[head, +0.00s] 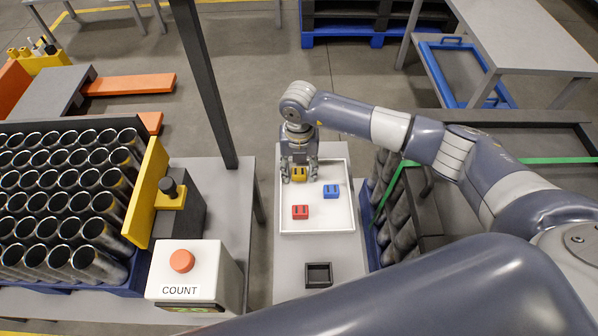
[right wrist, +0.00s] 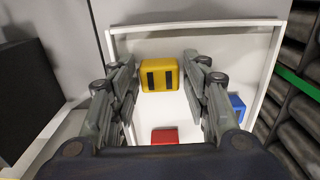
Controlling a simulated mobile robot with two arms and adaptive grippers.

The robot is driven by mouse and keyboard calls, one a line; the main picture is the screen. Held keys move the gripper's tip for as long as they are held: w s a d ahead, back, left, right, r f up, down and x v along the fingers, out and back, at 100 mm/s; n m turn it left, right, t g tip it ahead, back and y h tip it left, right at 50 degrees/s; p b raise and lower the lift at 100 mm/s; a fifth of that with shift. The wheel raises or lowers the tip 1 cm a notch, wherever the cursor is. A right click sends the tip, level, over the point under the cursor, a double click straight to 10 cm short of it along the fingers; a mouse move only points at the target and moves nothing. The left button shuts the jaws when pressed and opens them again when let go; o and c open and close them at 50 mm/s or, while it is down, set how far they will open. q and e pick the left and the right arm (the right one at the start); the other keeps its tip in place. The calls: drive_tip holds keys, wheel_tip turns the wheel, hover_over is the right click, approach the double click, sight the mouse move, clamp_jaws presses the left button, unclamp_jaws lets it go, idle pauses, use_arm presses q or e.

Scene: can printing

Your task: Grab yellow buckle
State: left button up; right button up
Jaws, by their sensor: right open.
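The yellow buckle (head: 299,173) sits in the white tray (head: 318,226) near its back edge. My right gripper (head: 299,174) is above it, pointing down. In the right wrist view the yellow buckle (right wrist: 159,76) shows between and beyond the open fingers (right wrist: 158,82), with two dark slots on its face. I cannot tell if either finger touches it. My left gripper is not in view.
A blue buckle (head: 331,191) and a red buckle (head: 300,212) lie in the same tray. A small black open box (head: 318,275) stands in front. A COUNT box (head: 192,276) and a crate of metal cans (head: 65,200) are at the left.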

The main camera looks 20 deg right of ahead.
drive_tip(key=c, duration=0.7)
drive_tip(key=shift+r, duration=0.15)
